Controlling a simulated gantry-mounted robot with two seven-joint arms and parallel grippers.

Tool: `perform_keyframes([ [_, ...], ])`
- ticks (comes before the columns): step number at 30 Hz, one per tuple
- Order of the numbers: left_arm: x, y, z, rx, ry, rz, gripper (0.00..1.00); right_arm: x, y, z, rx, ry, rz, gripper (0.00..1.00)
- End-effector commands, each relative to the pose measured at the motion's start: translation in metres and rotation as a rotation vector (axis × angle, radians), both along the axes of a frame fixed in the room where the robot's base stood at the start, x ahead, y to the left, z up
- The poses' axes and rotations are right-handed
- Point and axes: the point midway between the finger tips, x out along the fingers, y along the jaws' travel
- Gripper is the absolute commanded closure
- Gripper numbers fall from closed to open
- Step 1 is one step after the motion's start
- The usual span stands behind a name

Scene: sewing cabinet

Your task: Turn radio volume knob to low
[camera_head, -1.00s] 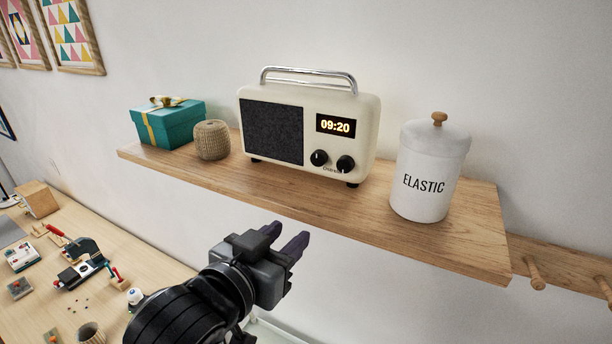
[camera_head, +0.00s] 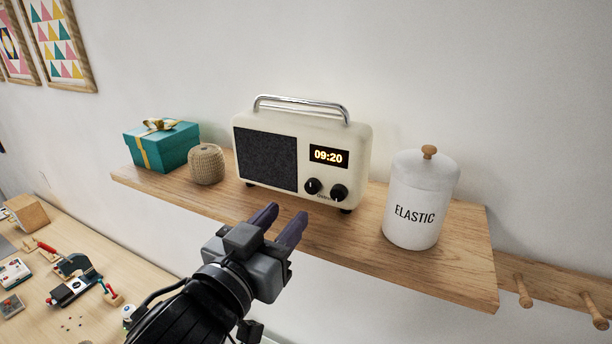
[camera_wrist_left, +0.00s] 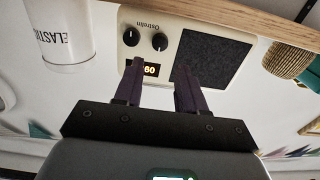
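The cream radio (camera_head: 303,152) stands upright on the wooden shelf, with a dark speaker panel, a 09:20 display and two black knobs below it. The left knob (camera_head: 313,186) and the right knob (camera_head: 339,192) sit side by side; which one is volume I cannot tell. My left gripper (camera_head: 278,221) is open and empty, below and in front of the radio, apart from the knobs. In the left wrist view the radio (camera_wrist_left: 203,52) appears upside down beyond the open fingers (camera_wrist_left: 168,78), with both knobs clear. My right gripper is in no view.
A white ELASTIC canister (camera_head: 417,203) stands right of the radio. A twine roll (camera_head: 206,164) and a teal gift box (camera_head: 162,147) stand to its left. The wooden shelf (camera_head: 350,238) has bare room in front of the radio. Wooden pegs (camera_head: 524,292) stick out lower right.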

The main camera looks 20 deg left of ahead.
Motion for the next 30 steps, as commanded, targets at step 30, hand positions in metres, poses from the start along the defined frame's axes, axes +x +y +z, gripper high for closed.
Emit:
perform_keyframes([
  [30,0.083,-0.005,-0.002,-0.001,0.003,-0.003,0.60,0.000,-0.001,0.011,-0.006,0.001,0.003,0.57],
])
